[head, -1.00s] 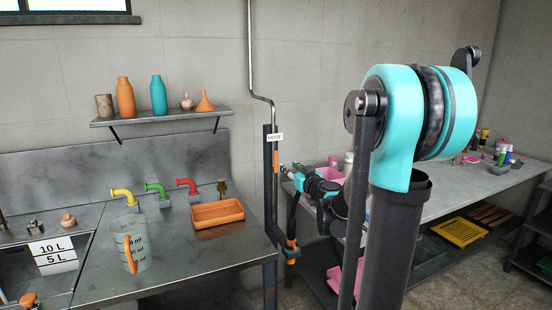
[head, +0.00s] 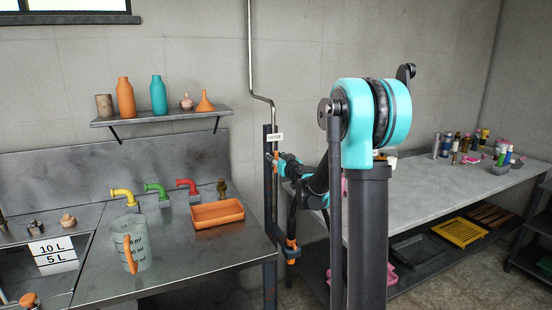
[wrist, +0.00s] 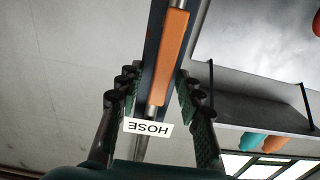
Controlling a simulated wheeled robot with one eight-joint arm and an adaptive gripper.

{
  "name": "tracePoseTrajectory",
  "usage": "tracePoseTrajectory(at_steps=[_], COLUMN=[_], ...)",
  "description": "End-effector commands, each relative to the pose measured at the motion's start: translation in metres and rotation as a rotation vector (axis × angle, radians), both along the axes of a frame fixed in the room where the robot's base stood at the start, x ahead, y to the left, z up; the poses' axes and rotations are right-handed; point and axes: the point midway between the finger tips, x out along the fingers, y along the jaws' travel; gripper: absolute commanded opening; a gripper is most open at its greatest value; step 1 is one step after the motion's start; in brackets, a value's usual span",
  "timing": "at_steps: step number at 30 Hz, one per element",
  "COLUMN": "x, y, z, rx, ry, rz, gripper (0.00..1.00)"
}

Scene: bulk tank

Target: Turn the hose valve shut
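The hose valve's orange lever handle (wrist: 170,58) lies along the dark post in the wrist view, just past the white HOSE label (wrist: 148,127). In the head view the HOSE label (head: 275,137) is on the post, and the handle below it is small and partly hidden by my arm. My gripper (wrist: 158,80) is open, with one finger on each side of the handle's near end in the wrist view. A gap shows on both sides, and I see no contact. In the head view my gripper (head: 277,164) is at the post, its fingers hard to make out.
An orange hose nozzle (head: 291,244) hangs lower on the post. Left of it, the steel counter holds an orange tray (head: 217,213) and a clear jug (head: 136,247). A grey workbench (head: 430,190) stands right. A shelf (head: 165,118) is on the wall.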

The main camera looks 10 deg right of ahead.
Motion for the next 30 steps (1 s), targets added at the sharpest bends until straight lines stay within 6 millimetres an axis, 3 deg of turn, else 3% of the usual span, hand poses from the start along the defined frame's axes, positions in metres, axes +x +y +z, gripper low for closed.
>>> tracePoseTrajectory(at_steps=[4, 13, 30], x=[-0.0002, -0.0003, -0.0013], y=[-0.0001, -0.0003, 0.0020], z=[0.0000, 0.0001, 0.0000], rx=[0.000, 0.000, -0.030], ry=[0.000, 0.000, -0.010], rz=[0.000, 0.000, 0.001], gripper=[0.35, 0.00, 0.00])
